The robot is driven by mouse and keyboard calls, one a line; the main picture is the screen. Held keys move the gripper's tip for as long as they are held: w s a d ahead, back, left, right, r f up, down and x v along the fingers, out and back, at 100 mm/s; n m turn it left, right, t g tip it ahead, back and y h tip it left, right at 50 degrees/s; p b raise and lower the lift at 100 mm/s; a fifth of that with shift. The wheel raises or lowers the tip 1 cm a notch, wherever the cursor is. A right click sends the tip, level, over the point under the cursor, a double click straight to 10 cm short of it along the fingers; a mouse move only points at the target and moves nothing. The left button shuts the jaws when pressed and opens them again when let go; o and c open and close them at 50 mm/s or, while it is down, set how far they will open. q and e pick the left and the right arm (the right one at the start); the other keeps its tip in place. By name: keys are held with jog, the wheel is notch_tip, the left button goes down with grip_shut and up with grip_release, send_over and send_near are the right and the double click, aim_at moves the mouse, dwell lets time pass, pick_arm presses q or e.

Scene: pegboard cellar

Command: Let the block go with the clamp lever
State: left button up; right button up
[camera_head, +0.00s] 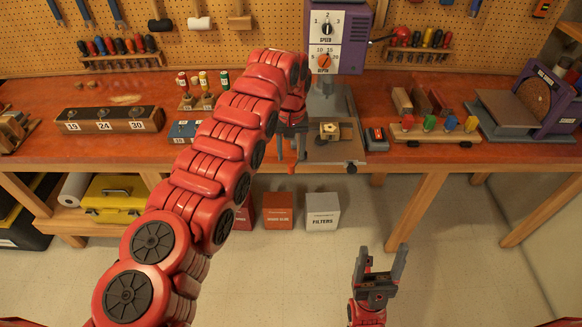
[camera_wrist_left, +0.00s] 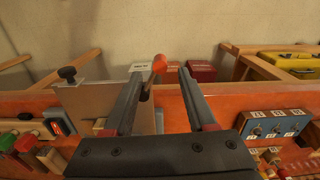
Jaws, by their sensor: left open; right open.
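The clamp lever shows as a red knob (camera_head: 291,170) at the front left of the grey drill press table (camera_head: 340,152). In the left wrist view the red lever (camera_wrist_left: 159,64) stands between my left gripper's spread fingers, with space visible beside it. My left gripper (camera_head: 290,154) is open and points down and forward over the bench front. A light wooden block (camera_head: 330,130) sits on the press table, right of my left gripper; the clamp's hold on it is unclear. My right gripper (camera_head: 382,258) is open and empty, low in front of the bench.
The purple drill press (camera_head: 352,50) rises behind the table. A blue box with knobs (camera_head: 184,130) lies to the left, a small switch box (camera_head: 376,138) to the right. A rack with coloured handles (camera_head: 436,134) and a sander (camera_head: 545,100) stand further right. Floor around my right gripper is clear.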

aim_at(292, 162)
pick_arm(q)
notch_tip(292, 162, down, 4)
jog(key=shift+f+p, duration=0.1)
jog(key=shift+p, duration=0.4)
jog(key=shift+f, duration=0.5)
grip_shut()
dwell(0.7)
